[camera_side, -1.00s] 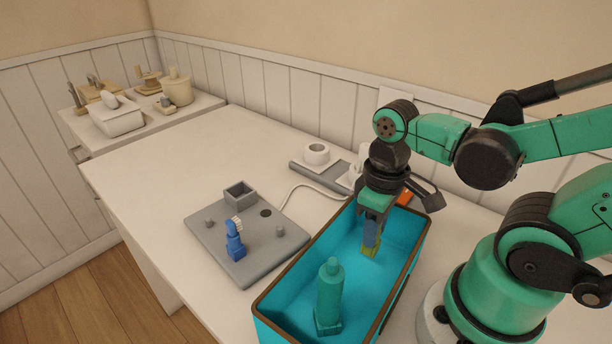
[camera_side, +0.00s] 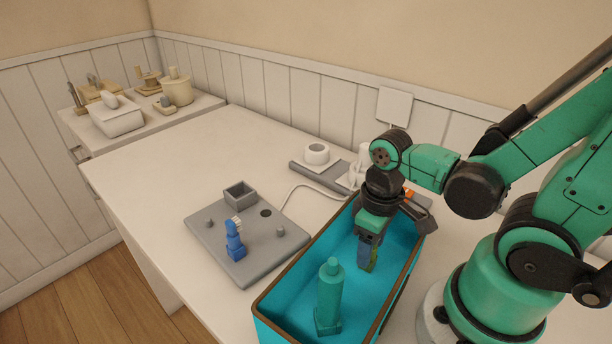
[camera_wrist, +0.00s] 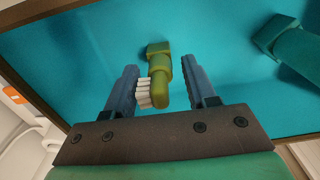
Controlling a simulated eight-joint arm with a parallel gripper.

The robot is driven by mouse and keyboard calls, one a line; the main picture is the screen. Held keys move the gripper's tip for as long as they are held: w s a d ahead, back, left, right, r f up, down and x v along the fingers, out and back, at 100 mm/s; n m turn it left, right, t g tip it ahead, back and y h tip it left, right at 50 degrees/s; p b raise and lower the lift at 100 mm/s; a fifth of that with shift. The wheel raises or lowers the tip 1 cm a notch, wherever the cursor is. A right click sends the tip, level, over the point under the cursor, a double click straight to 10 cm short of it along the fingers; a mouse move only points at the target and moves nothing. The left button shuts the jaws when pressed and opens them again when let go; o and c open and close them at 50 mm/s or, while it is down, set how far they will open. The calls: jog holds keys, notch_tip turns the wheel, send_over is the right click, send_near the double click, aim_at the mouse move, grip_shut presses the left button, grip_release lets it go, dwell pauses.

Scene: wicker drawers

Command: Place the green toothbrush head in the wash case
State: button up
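The green toothbrush head (camera_wrist: 160,72), yellow-green with white bristles and a square base, is inside the turquoise wash case (camera_side: 308,262). In the wrist view it is between the two blue fingers of my gripper (camera_wrist: 160,68), with visible gaps on both sides, so the fingers are open around it. In the side view my gripper (camera_side: 366,260) reaches down into the far end of the case, where a strip of the head (camera_side: 374,261) shows at the fingers. Whether its base touches the case floor is hard to tell.
A teal bottle-like item (camera_side: 330,298) stands in the near part of the case. Left of it is a grey stand (camera_side: 215,245) with a blue toothbrush head (camera_side: 235,243). A grey strip (camera_side: 310,178) with white items lies behind.

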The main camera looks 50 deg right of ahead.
jog(key=shift+r, duration=0.1)
dwell(0.3)
notch_tip(320, 180, up, 12)
jog(key=shift+f, duration=0.15)
jog(key=w+a+f+m+t, duration=0.1)
jog(key=w+t, duration=0.6)
jog(key=w, duration=0.1)
jog(key=shift+w+f, duration=0.3)
jog(key=shift+w, duration=0.05)
